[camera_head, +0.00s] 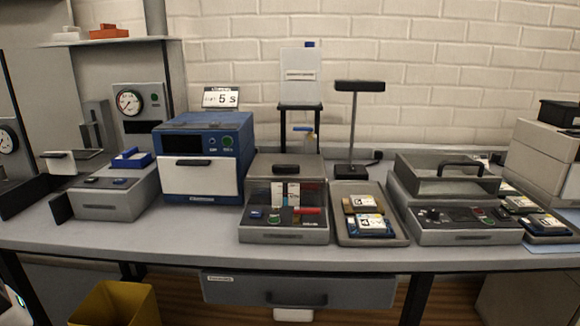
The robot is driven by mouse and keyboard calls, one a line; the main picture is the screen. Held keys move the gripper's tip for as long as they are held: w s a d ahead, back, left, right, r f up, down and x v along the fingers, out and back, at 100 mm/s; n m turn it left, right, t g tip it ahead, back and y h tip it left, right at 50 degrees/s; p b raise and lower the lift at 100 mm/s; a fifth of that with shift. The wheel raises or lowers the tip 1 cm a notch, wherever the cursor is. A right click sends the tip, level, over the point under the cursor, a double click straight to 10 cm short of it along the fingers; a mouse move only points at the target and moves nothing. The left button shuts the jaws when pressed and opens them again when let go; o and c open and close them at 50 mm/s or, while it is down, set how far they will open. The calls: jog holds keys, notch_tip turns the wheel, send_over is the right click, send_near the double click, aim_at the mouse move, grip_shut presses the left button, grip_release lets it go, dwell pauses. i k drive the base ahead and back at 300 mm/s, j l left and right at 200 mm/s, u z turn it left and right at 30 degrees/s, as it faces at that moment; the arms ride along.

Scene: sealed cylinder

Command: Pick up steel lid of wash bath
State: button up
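No label names the wash bath, so I cannot tell for certain which unit it is. A grey metal unit (468,238) right of centre has a boxy steel-grey cover (418,177) with an arched black handle (461,164); this looks most like the lid. The cover rests on the back of the unit, behind a dark panel with knobs and buttons. A second grey unit (284,236) at centre has a flat top with a short black handle (286,169). My gripper is not in view.
A shallow tray (344,239) with labelled blocks stands between the two units. A thin black stand (352,130) rises behind it. A blue oven (203,150) stands to the left. More labelled blocks (543,224) and pale boxes (541,160) crowd the right. Free bench (110,232) shows along the front.

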aim_at(292, 167)
jog(key=j+z, duration=0.15)
jog(key=z, duration=0.3)
jog(key=j+z, duration=0.15)
jog(key=z, duration=0.25)
jog(key=j+z, duration=0.3)
jog(key=j, duration=0.15)
jog(key=k+j+z, duration=0.1)
jog(key=j+z, duration=0.25)
jog(key=k+j, duration=0.1)
jog(key=j, duration=0.3)
jog(key=k+j+z, duration=0.1)
jog(key=j, duration=0.3)
jog(key=k+j, duration=0.15)
jog(key=j, duration=0.25)
jog(key=k+j+z, duration=0.1)
jog(key=j, duration=0.3)
jog(key=k+j, duration=0.2)
jog(key=j, duration=0.15)
jog(key=i+j, duration=0.1)
jog(key=i, duration=0.85)
